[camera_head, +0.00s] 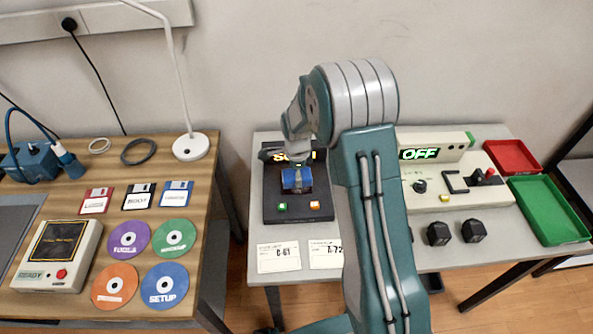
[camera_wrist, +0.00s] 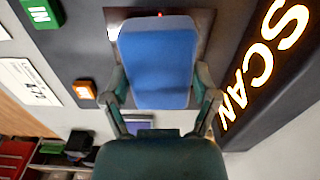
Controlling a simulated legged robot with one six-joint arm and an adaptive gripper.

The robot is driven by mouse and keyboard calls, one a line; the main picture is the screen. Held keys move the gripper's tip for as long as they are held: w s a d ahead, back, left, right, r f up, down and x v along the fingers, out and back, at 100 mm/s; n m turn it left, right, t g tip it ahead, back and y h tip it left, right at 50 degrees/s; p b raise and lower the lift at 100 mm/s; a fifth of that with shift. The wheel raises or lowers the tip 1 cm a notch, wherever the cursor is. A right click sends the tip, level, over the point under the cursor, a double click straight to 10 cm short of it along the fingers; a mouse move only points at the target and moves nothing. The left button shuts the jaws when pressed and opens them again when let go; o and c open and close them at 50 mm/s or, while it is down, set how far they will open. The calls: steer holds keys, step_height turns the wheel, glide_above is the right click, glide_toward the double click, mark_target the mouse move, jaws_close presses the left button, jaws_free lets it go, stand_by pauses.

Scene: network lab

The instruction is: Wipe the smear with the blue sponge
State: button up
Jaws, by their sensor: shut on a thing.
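The blue sponge (camera_wrist: 158,62) fills the middle of the wrist view, with a paler top edge. My gripper (camera_wrist: 162,88) is shut on it, one finger on each side. In the head view the sponge (camera_head: 297,179) shows over the dark scanner device (camera_head: 285,213) on the grey table. A dark reddish-brown panel (camera_wrist: 204,20) lies behind the sponge. I cannot tell whether the sponge touches it. I cannot make out the smear; the sponge and gripper cover part of the panel.
The scanner has a lit SCAN display (camera_wrist: 262,70), a green button (camera_head: 282,207) and an orange button (camera_head: 314,205). Two label cards (camera_head: 278,257) lie in front. An OFF console (camera_head: 450,185), black blocks (camera_head: 438,233), a green tray (camera_head: 548,210) and a red tray (camera_head: 512,157) stand right.

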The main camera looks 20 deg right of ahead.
mark_target(296, 192)
steer(key=shift+s+a+f, duration=0.1)
steer(key=shift+s+a, duration=0.1)
steer(key=shift+s, duration=0.8)
steer(key=shift+s+a+f, duration=0.1)
steer(key=shift+s+a, duration=0.1)
steer(key=shift+s, duration=0.75)
steer(key=shift+a, duration=0.25)
steer(key=shift+w+f, duration=0.1)
steer(key=shift+w, duration=0.15)
steer(key=shift+c, duration=0.9)
steer(key=shift+w+d, duration=0.2)
steer(key=shift+w, duration=0.9)
steer(key=shift+w+d, duration=0.25)
steer(key=shift+w, duration=0.85)
steer(key=shift+w+d, duration=0.2)
steer(key=shift+w, duration=0.9)
steer(key=shift+w+r, duration=0.3)
steer(key=shift+w, duration=0.1)
steer(key=shift+r, duration=0.15)
